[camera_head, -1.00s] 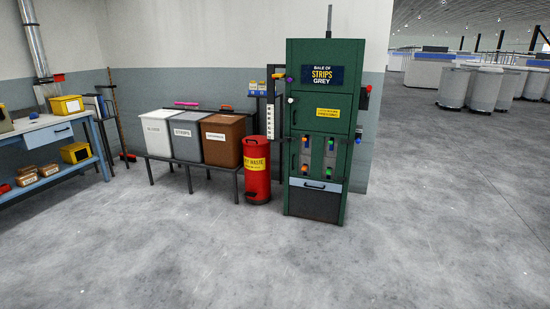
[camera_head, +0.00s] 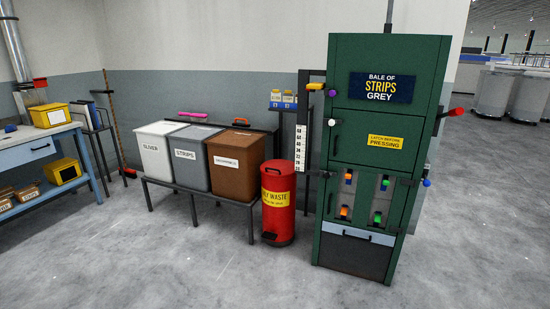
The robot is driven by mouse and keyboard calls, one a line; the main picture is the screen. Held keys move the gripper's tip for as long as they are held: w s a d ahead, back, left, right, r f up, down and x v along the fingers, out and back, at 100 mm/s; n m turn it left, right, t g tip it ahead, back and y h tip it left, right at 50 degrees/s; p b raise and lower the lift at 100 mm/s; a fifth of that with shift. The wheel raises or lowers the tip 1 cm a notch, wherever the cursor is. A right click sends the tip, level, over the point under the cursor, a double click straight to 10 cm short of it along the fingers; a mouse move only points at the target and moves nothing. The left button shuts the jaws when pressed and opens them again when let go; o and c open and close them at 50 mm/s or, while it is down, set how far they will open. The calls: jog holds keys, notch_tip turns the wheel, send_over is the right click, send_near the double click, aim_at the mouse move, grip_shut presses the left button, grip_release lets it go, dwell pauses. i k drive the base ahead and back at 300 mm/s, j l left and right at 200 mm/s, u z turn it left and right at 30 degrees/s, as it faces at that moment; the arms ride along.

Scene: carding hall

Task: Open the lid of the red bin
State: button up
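The red bin (camera_head: 278,218) is an upright red cylinder on the floor, with a yellow label reading partly "WASTE" and a dark pedal at its base. Its red lid (camera_head: 279,167) is at the top and looks shut. The bin stands between the brown bin on the rack and the green press. My gripper is not in view.
The green press (camera_head: 371,247) stands close on the right of the red bin. On the left, a low dark rack (camera_head: 217,197) holds a white bin (camera_head: 155,152), a grey bin (camera_head: 191,160) and a brown bin (camera_head: 235,168). A workbench (camera_head: 40,147) is at far left. The floor in front is clear.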

aim_at(273, 167)
jog(key=i, duration=2.05)
jog(key=i+u, duration=0.1)
jog(key=i, duration=0.35)
jog(key=i+l+u, duration=0.15)
jog(key=i, duration=0.3)
jog(key=i+l+u, duration=0.1)
jog(key=i, duration=0.35)
jog(key=i+l+u, duration=0.1)
jog(key=i, duration=0.35)
